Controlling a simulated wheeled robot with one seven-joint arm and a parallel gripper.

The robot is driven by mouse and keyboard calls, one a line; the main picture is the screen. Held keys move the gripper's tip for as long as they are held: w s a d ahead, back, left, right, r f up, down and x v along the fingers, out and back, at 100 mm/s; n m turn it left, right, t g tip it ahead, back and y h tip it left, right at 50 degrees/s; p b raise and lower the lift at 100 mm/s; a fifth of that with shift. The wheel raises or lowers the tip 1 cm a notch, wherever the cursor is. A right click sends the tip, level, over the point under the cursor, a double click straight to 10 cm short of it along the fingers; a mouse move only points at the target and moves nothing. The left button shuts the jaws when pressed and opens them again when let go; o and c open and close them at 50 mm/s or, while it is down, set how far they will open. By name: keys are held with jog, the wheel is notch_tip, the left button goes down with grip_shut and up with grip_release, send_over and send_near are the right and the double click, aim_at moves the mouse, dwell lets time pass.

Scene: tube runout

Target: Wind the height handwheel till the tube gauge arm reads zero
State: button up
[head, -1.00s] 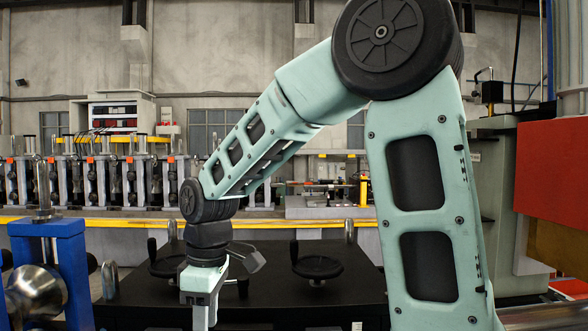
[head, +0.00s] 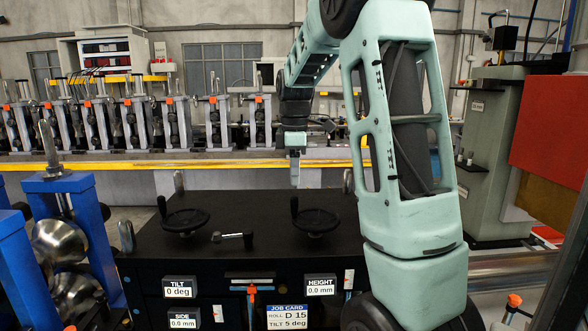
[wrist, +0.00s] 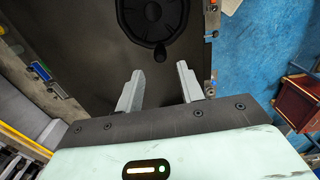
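A black console (head: 150,258) has two black handwheels on top. The right handwheel (head: 316,221) stands above a HEIGHT display (head: 320,285) reading 0.0 mm; its crank knob is up at its left. The left handwheel (head: 185,221) stands above a TILT display (head: 179,287) reading 0 deg. My gripper (head: 294,180) hangs pointing down by the right handwheel in the head view, apart from it. In the wrist view my gripper (wrist: 160,88) is open and empty, and a handwheel (wrist: 150,18) with its knob (wrist: 161,55) lies beyond the fingertips. I cannot make out the tube gauge arm clearly.
A small crank lever (head: 233,238) lies between the handwheels. A SIDE display (head: 184,319) reads 0.0 mm, and a job card (head: 287,316) says roll D 15, tilt 5 deg. Blue roll stands (head: 75,195) are at left, with a yellow rail (head: 130,166) behind.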

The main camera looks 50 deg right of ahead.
aim_at(294, 197)
notch_tip(294, 197, down, 7)
jog(key=b, duration=0.5)
jog(key=shift+f+b, duration=0.2)
jog(key=shift+b, duration=0.1)
jog(key=shift+r+p, duration=0.35)
jog(key=c, duration=0.8)
